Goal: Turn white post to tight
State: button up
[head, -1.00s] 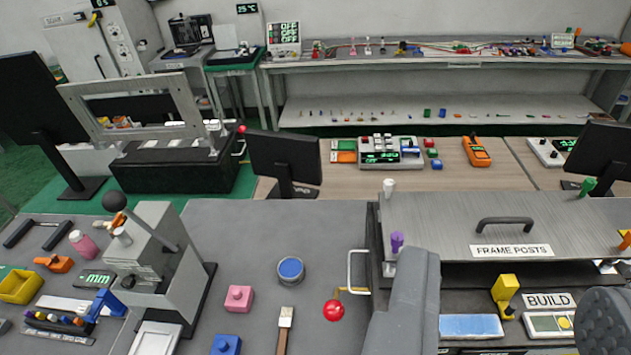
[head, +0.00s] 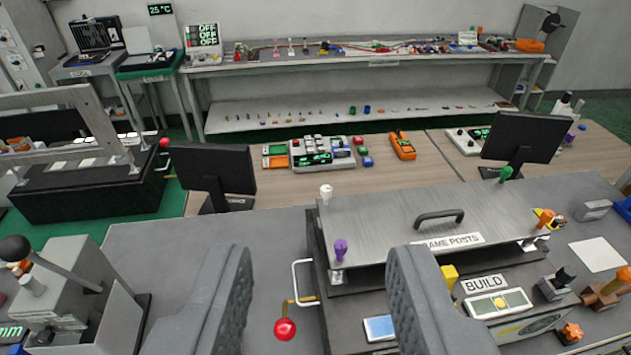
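The white post (head: 326,191) stands upright at the far left corner of the grey metal FRAME POSTS fixture (head: 390,212). A purple post (head: 340,249) stands at the near left corner, a green post (head: 505,173) at the far right and an orange post (head: 545,218) at the near right. My gripper (head: 320,258) is open and empty, its two dark padded fingers wide apart. In the picture the white post shows between and above the fingertips, clear of both. The right finger covers part of the fixture's front and its label.
A black handle (head: 440,217) rises from the fixture's top. A white bar handle (head: 302,283) and a red ball (head: 285,328) are at its left side. A monitor (head: 212,172) stands behind to the left, another (head: 520,140) behind to the right. A lever press (head: 70,280) stands at left.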

aim_at(325, 191)
jog(key=i, duration=0.9)
jog(key=z, duration=0.1)
